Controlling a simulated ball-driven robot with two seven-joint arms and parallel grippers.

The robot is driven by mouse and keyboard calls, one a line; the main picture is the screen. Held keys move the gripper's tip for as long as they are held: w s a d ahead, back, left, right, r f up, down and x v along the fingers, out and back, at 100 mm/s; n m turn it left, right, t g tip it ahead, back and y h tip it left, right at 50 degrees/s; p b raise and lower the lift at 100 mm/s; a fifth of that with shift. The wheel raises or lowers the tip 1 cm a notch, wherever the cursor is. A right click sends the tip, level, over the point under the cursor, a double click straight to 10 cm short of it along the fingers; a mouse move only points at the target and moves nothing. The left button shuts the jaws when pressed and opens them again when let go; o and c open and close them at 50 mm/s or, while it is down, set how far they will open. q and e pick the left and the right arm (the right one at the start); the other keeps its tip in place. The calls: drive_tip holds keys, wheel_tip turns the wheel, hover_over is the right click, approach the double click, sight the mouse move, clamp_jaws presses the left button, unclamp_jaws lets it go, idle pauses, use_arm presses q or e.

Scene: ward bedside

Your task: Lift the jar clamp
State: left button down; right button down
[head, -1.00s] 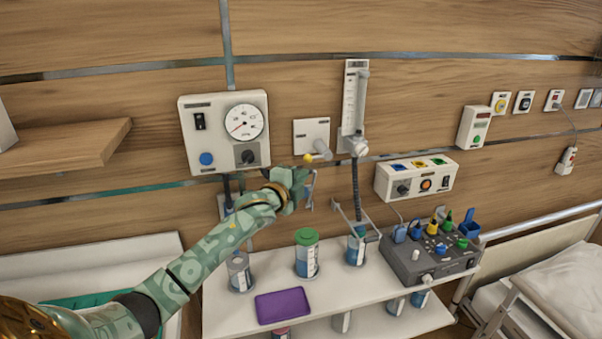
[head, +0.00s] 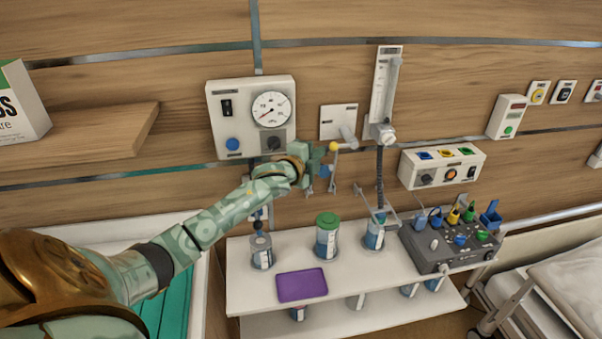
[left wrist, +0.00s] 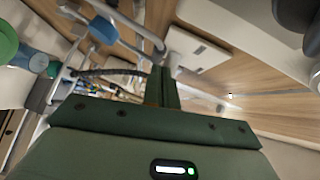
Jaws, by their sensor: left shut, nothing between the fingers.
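A grey metal clamp frame (head: 375,207) stands out from the wall at the right-hand jar (head: 373,236) in the head view. Left of it, a thin grey lever with a yellow ball (head: 334,147) hangs below the wall outlet, with a small blue part (head: 325,172) beside it. I cannot tell which of these parts make up the jar clamp. My left gripper (head: 314,163) is shut and empty, close to the lever; contact cannot be told. In the left wrist view, its closed fingers (left wrist: 163,82) point towards metal bars and a blue knob (left wrist: 103,29). My right gripper is out of view.
The white shelf (head: 345,284) bears a green-lidded jar (head: 327,238), a grey-topped jar (head: 262,250), a purple tray (head: 302,285) and a grey control box (head: 437,250). A gauge panel (head: 218,146), flow meter (head: 383,95) and corrugated hose (head: 380,175) crowd the wall.

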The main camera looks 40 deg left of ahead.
use_arm(q)
drive_tip(key=s+d+r, duration=0.1)
drive_tip(key=s+r, duration=0.1)
drive_tip(key=s, duration=1.2)
drive_tip(key=shift+s, duration=0.1)
